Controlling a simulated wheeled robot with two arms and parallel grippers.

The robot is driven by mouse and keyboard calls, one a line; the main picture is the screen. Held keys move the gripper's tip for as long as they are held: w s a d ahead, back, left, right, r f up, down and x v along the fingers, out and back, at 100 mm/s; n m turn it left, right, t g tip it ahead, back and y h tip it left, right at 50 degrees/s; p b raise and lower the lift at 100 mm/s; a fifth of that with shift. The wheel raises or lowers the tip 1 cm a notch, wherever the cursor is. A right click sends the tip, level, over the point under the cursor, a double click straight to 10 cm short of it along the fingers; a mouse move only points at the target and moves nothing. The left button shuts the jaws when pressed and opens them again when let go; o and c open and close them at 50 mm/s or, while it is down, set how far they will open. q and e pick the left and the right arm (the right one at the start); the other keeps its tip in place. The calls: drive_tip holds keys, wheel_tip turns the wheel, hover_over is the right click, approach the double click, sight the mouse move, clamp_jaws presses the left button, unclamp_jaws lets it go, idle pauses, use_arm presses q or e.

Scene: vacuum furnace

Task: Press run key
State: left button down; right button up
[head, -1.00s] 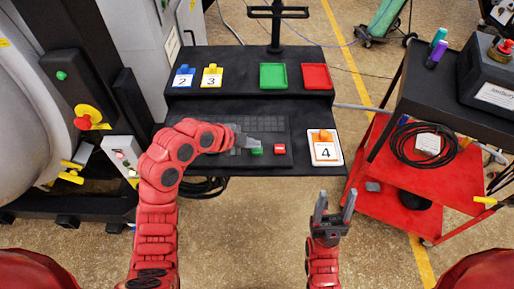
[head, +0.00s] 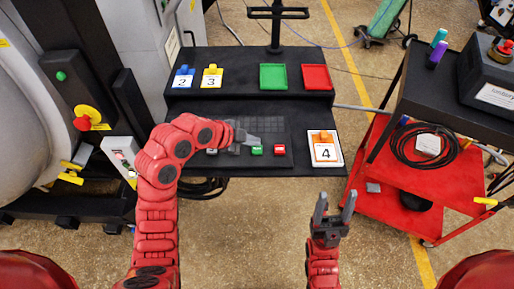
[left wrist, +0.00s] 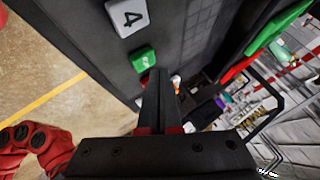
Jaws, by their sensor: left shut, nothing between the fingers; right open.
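A keyboard panel (head: 282,125) lies on the black console's lower shelf. Along its front edge are a green key (head: 257,150), a red key (head: 280,149) and a pale key (head: 212,151). My left gripper (head: 256,140) is shut and empty, its tips just behind the green key. In the left wrist view, the green key (left wrist: 143,58) shows beyond the shut fingers, with the pale key (left wrist: 127,16) farther up. I cannot tell whether the tips touch the green key. My right gripper (head: 334,205) is open and empty in front of the console.
A card marked 4 (head: 325,152) lies right of the keyboard. Cards marked 2 (head: 182,80) and 3 (head: 211,80), a green tray (head: 273,77) and a red tray (head: 315,78) are on the upper shelf. A red cart (head: 390,187) stands at the right.

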sight(253, 150)
use_arm(q)
drive_tip(key=shift+r+p, duration=0.45)
drive_tip(key=shift+r, duration=2.05)
